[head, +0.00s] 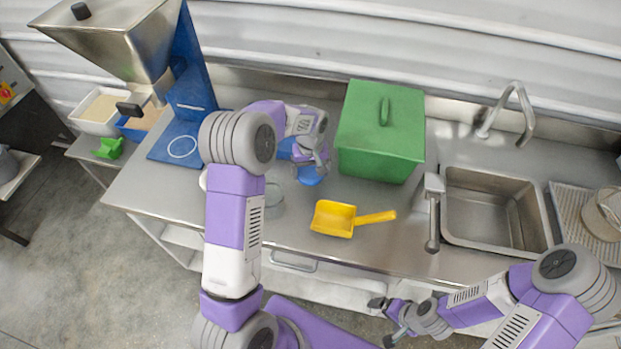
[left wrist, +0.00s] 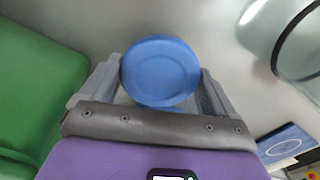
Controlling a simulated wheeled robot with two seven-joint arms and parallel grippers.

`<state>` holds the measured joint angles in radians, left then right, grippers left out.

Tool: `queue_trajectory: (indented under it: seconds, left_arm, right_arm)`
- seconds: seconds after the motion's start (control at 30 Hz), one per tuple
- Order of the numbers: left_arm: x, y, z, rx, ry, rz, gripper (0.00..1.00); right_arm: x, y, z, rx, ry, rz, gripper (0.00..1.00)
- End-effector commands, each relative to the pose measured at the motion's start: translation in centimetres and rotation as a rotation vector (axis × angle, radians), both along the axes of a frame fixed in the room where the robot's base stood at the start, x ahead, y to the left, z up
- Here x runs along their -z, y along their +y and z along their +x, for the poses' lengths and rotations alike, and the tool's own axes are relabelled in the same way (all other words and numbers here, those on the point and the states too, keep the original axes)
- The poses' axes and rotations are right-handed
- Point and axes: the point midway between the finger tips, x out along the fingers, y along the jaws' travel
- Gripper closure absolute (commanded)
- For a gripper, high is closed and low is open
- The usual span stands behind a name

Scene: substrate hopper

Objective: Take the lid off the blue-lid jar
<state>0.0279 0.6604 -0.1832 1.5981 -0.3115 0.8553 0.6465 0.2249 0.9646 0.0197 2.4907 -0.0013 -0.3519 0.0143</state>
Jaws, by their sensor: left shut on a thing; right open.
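A round blue lid (left wrist: 160,72) sits between the two fingers of my left gripper (left wrist: 162,84) in the left wrist view. The fingers are shut on its sides. In the head view the lid (head: 308,177) shows just below my left gripper (head: 312,168), left of the green bin. What lies under the lid is hidden, so I cannot tell whether a jar is beneath it. A clear glass vessel (head: 273,196) stands on the bench to the left; it also shows in the left wrist view (left wrist: 302,45). My right gripper (head: 384,321) is open and empty, in front of the bench.
A green lidded bin (head: 378,150) stands close to the right of my left gripper. A yellow scoop (head: 333,218) lies in front of it. A sink (head: 490,210) with a tap is at right. The steel hopper (head: 118,40) with its blue stand is at left.

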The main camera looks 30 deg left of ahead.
Motion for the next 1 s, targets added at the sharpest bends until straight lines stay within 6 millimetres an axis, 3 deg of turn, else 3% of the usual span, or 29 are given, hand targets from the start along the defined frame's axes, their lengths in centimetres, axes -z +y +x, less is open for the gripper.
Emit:
queue_trajectory:
  seconds: [0.3, 0.67, 0.7, 0.77, 1.0]
  left_arm:
    - [3.8, 0.0, 0.0, -0.001, 0.001, -0.001, 0.47]
    - [4.2, 0.0, 0.0, 0.0, -0.001, -0.001, 0.47]
    - [4.2, 0.0, 0.0, 0.0, -0.001, -0.001, 0.09]
    - [4.2, 0.0, 0.0, 0.0, -0.001, -0.001, 0.0]
    - [4.1, 0.0, 0.0, 0.0, -0.001, -0.001, 0.0]
  right_arm:
    - [0.6, 0.0, 0.0, 0.0, 0.0, 0.0, 0.0]
    - [0.8, 0.0, 0.0, 0.0, 0.0, 0.0, 0.0]
    - [0.9, 0.0, 0.0, 0.0, 0.0, 0.0, 0.0]
    - [0.8, 0.0, 0.0, 0.0, 0.0, 0.0, 0.0]
    - [0.7, 0.0, 0.0, 0.0, 0.0, 0.0, 0.0]
